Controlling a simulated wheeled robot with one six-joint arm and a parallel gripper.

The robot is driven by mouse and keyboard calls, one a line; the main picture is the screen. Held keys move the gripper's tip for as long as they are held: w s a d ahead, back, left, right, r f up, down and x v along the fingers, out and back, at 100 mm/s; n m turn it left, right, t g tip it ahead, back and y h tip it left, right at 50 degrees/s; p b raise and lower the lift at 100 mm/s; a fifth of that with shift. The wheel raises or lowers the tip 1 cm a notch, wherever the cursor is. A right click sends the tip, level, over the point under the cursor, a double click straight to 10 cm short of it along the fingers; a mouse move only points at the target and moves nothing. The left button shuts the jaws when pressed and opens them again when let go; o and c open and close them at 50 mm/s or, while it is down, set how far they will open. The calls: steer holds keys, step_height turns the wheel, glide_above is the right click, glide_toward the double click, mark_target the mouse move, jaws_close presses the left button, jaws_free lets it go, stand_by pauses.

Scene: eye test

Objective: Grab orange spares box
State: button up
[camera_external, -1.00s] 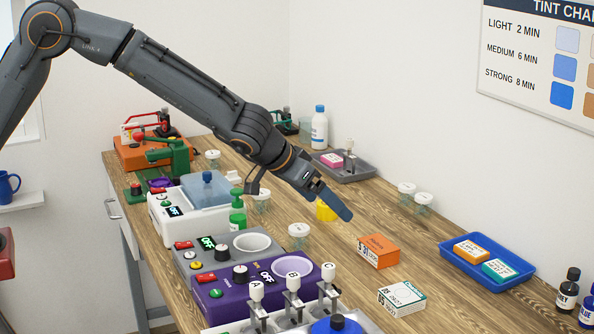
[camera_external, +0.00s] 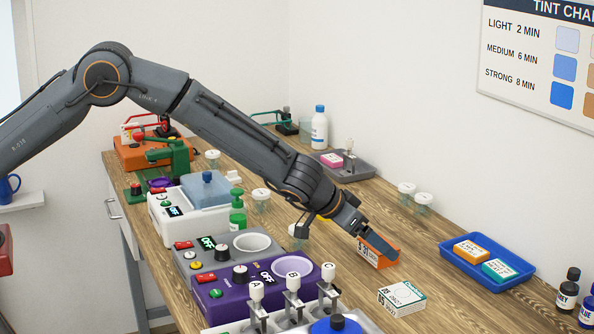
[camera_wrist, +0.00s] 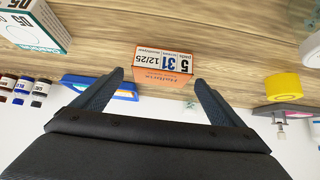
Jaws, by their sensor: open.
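The orange spares box (camera_external: 384,263) stands on the wooden bench, partly hidden behind my gripper in the external view. In the wrist view, which is upside down, its orange top or side and white label with "5", "31" and "12/25" show (camera_wrist: 163,66). My gripper (camera_external: 376,246) is tilted down at the box. Its two dark fingers are apart (camera_wrist: 159,78) and empty, with the box lined up between them, just at or beyond the fingertips. I cannot tell whether a finger touches it.
A white-and-green box (camera_external: 401,298) stands close in front of the orange one. A blue tray (camera_external: 447,252) with an orange and a teal box is to the right. Purple (camera_external: 235,300) and grey machines line the left. A yellow item (camera_wrist: 283,87) shows in the wrist view.

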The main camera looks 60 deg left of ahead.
steer(key=shift+p+x, duration=0.6)
steer(key=shift+x, duration=0.9)
steer(key=c, duration=1.2)
steer(key=shift+w+r, duration=0.1)
steer(key=shift+r, duration=0.05)
